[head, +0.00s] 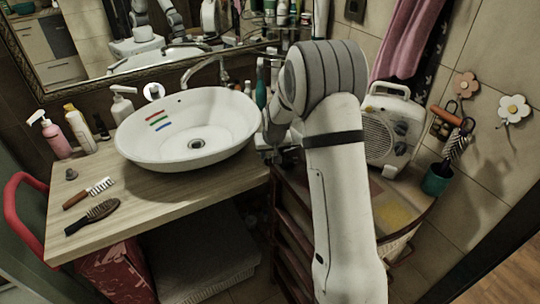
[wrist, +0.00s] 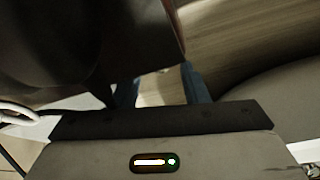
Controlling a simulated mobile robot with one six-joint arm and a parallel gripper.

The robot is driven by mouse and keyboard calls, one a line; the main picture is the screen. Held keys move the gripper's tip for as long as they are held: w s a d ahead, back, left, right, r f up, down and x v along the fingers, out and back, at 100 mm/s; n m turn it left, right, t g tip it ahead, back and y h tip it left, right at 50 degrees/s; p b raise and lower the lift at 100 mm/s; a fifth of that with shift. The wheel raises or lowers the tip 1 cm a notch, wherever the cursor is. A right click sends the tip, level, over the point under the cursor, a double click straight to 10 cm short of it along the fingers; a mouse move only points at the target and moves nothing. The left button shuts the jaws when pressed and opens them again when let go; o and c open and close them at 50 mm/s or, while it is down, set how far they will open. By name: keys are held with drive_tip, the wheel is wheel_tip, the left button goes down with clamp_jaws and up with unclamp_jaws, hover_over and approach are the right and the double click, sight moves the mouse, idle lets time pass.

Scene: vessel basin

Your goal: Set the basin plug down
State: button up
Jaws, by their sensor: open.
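A small dark grey piece (head: 71,174), which looks like the basin plug, rests on the left part of the wooden counter, left of the basin. The white oval basin (head: 150,160) has coloured stripes on its inner wall, and its drain (head: 196,145) shows as a dark centre with nothing standing in it. My gripper (wrist: 160,88) shows two bluish fingers apart in the wrist view. A large dark blurred shape (wrist: 85,45) covers the upper left there and partly hides the fingers. In the head view my arm mostly hides my gripper, right of the basin.
A wooden-handled brush (head: 89,193) and a dark hairbrush (head: 92,216) lie on the counter (head: 140,210). Bottles stand behind, including a pink pump bottle (head: 55,138). A white radio-like appliance (head: 391,130) and a green cup (head: 437,180) stand right of my arm.

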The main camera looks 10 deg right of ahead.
drive_tip(key=b+v, duration=0.1)
drive_tip(key=v, duration=1)
drive_tip(key=shift+s+f, duration=0.15)
drive_tip(key=shift+s, duration=0.05)
drive_tip(key=s+r, duration=0.3)
drive_tip(key=s, duration=1.3)
drive_tip(key=s+r+g, duration=0.1)
drive_tip(key=s+r, duration=0.3)
drive_tip(key=s, duration=1.2)
drive_tip(key=shift+s+d, duration=0.15)
drive_tip(key=shift+s, duration=0.15)
